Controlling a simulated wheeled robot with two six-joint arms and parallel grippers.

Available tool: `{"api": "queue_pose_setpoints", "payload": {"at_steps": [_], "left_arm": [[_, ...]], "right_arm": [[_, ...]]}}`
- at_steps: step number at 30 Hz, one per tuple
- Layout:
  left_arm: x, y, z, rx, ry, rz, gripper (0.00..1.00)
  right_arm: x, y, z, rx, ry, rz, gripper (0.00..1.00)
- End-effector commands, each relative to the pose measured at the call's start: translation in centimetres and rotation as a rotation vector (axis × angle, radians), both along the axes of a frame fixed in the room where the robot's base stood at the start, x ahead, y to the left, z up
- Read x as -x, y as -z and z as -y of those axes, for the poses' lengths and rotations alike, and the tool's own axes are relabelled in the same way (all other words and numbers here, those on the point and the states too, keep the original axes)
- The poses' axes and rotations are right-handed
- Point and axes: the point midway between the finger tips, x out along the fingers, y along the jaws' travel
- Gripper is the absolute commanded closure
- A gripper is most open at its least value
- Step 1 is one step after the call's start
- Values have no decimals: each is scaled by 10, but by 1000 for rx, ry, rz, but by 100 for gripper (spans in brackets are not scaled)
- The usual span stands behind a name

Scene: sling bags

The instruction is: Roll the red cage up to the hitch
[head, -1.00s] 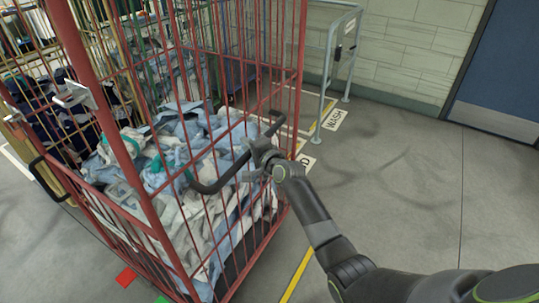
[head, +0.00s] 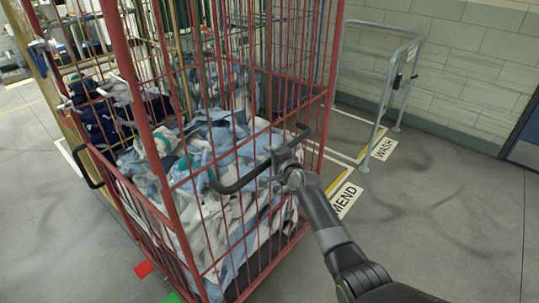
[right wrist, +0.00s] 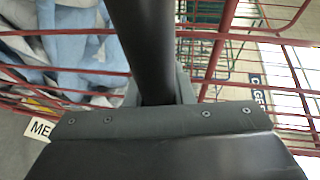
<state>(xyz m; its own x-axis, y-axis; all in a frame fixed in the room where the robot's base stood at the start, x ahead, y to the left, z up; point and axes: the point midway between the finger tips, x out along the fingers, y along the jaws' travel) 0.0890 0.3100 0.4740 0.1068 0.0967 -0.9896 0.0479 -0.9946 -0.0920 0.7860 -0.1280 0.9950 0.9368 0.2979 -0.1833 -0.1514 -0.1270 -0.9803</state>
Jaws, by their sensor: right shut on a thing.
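The red cage (head: 168,190) stands upright in the left and middle of the head view, with blue and white laundry (head: 215,150) inside. A black push bar (head: 238,184) crosses its near side. My right gripper (head: 285,160) is shut on this bar, toward its right half. The right wrist view shows the dark bar (right wrist: 143,45) running up from between my jaws, with red cage wires (right wrist: 225,35) around it. My left gripper is not in view. I cannot make out a hitch in either view.
More wire cages with laundry stand behind the red cage. A grey rail frame (head: 380,85) stands at the back right by the wall. Floor labels read MEND (head: 345,200) and WASH (head: 384,149). A red floor patch (head: 144,269) lies by the cage. Floor at right is clear.

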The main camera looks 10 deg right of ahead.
Motion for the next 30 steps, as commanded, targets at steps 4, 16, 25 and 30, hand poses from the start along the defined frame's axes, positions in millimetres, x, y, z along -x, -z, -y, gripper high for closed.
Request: {"api": "queue_pose_setpoints", "payload": {"at_steps": [4,16,25,30], "left_arm": [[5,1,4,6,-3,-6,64],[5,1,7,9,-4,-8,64],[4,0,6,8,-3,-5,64],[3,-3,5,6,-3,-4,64]], "right_arm": [[-1,-1,1,-1,2,4,100],[-1,-2,0,-1,2,5,57],[0,-3,0,-1,1,5,57],[9,-4,3,-1,0,3,57]]}}
